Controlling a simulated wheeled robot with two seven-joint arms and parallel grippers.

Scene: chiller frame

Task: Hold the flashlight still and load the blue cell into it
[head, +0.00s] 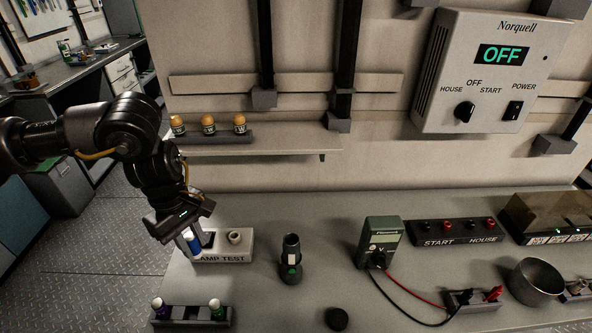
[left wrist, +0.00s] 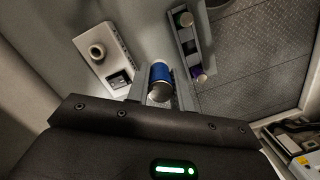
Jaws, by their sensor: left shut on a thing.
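The blue cell (head: 193,242) is between the fingers of my left gripper (head: 190,240), which is shut on it beside the lamp test block (head: 225,258). In the left wrist view the blue cell (left wrist: 161,75) sits between the two fingers (left wrist: 160,90), its silver end towards the camera. The flashlight (head: 291,259) is a dark tube standing upright on the bench, to the right of the lamp test block, with its top apparently open and a green mark low on its side. No gripper holds the flashlight. My right gripper is not in view.
A rack (head: 190,323) at the front left holds a purple cell (head: 161,308) and a green cell (head: 216,309). A round black cap (head: 336,318) lies in front of the flashlight. A multimeter (head: 380,241) with leads and a metal bowl (head: 536,281) stand to the right.

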